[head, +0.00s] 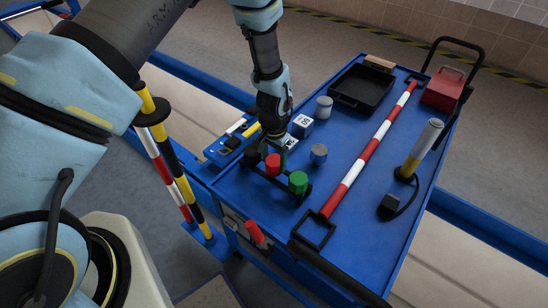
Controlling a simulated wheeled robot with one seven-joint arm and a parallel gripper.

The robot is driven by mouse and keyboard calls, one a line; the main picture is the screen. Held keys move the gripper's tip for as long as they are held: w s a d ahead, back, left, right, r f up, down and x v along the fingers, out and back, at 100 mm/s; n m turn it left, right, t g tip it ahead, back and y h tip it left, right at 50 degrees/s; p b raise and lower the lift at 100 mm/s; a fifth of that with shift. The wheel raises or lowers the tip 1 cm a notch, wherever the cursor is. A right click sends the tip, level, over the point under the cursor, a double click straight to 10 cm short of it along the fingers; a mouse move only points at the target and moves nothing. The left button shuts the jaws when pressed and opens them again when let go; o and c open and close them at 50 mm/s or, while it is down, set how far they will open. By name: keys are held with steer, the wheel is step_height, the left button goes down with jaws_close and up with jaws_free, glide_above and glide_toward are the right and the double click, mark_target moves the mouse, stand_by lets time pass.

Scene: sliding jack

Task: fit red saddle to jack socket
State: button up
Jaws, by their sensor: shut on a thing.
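A red cylinder (272,165), which looks like the red saddle, is at the black rack on the blue cart. My gripper (274,150) points down from above, with its fingers at the red cylinder's top. It looks shut on this cylinder, though the contact is partly hidden and small. A green cylinder (298,182) stands in the rack to the right. A blue device with yellow and black parts (232,144), possibly the jack, lies left of my gripper. Its socket cannot be made out.
A grey cylinder (319,154) and a marked cube (302,126) stand close to my gripper. A red-white striped bar (352,173) runs along the cart (385,220). Another red part (254,232) leans at its front edge. A black tray (362,90) is at the back.

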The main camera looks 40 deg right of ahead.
steer(key=shift+f, duration=0.65)
steer(key=o, duration=1.4)
